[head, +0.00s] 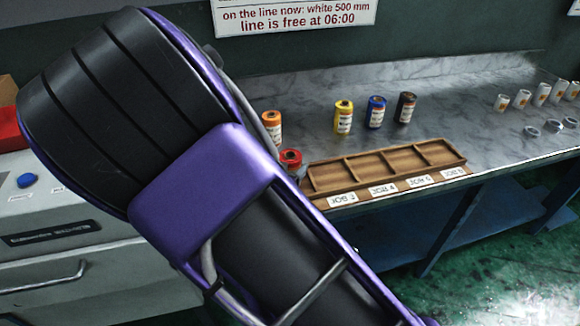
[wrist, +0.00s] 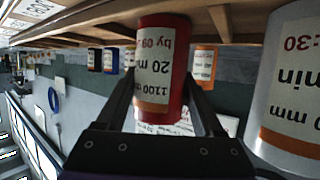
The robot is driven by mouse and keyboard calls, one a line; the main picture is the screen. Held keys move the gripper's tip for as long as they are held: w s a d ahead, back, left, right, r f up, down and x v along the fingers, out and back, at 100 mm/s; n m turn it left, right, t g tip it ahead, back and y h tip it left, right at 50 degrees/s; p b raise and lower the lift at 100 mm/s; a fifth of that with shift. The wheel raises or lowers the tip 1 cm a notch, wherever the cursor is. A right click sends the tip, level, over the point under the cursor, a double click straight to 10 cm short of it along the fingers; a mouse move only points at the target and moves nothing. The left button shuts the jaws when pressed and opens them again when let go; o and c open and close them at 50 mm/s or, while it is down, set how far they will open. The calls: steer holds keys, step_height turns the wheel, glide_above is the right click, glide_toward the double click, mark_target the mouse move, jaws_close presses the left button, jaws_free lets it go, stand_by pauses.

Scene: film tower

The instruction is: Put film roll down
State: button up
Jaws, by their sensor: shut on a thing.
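The red film roll (wrist: 176,70) has a white and orange label and sits between my gripper's fingers (wrist: 160,92) in the wrist view. My gripper is shut on it. The wrist picture is upside down, and the roll's lower end is close to brown wood. In the head view the red roll's top (head: 290,156) shows at the left end of the wooden tray (head: 400,184); my arm hides the rest of it and my gripper. The tray has several compartments with JOB labels; the visible ones look empty. Whether the roll touches the tray cannot be told.
Orange (head: 272,124), yellow (head: 343,117), blue (head: 376,112) and black (head: 405,107) rolls stand behind the tray. A large white roll (wrist: 290,80) is close on the right in the wrist view. White containers (head: 542,94) stand at the far right.

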steer(key=shift+r, duration=0.1)
steer(key=o, duration=1.5)
steer(key=shift+o, duration=0.2)
steer(key=shift+r, duration=0.1)
steer(key=p+v, duration=0.3)
steer(key=v, duration=0.9)
steer(key=shift+p, duration=0.35)
